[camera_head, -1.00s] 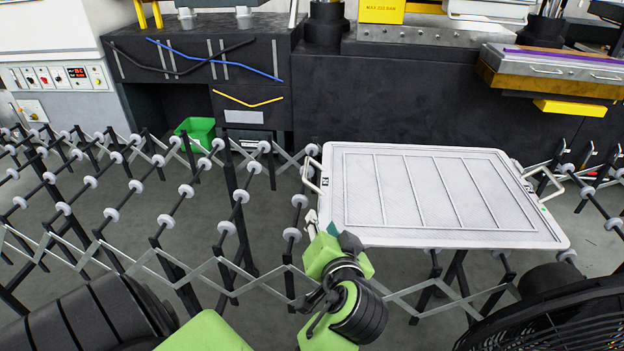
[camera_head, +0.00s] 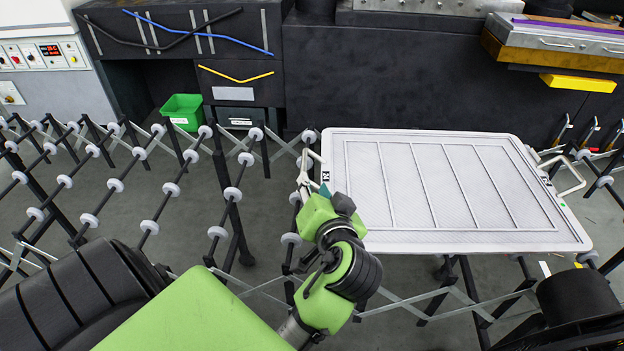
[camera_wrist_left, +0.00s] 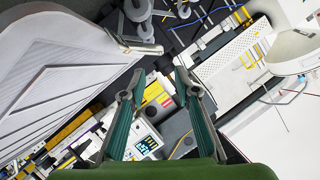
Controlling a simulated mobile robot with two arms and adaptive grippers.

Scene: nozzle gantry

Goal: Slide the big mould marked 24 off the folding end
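The big mould (camera_head: 365,240) is a flat white panel with ribs, lying on the roller track in the head view. Small dark labels mark its left and right edges; I cannot read the number clearly. A pale handle (camera_head: 303,171) sticks out from its left edge. My left gripper (camera_head: 320,189) is at the near end of that handle, beside the mould's left edge. In the left wrist view its two teal fingers (camera_wrist_left: 158,90) are spread apart with nothing between them, and the mould (camera_wrist_left: 60,75) is at left. My right gripper is not in view.
The folding roller track (camera_head: 160,195) stretches left of the mould with bare rollers. A second handle (camera_head: 566,175) is on the mould's right side. Behind are a dark machine base (camera_head: 400,85) and a green bin (camera_head: 183,112) on the floor.

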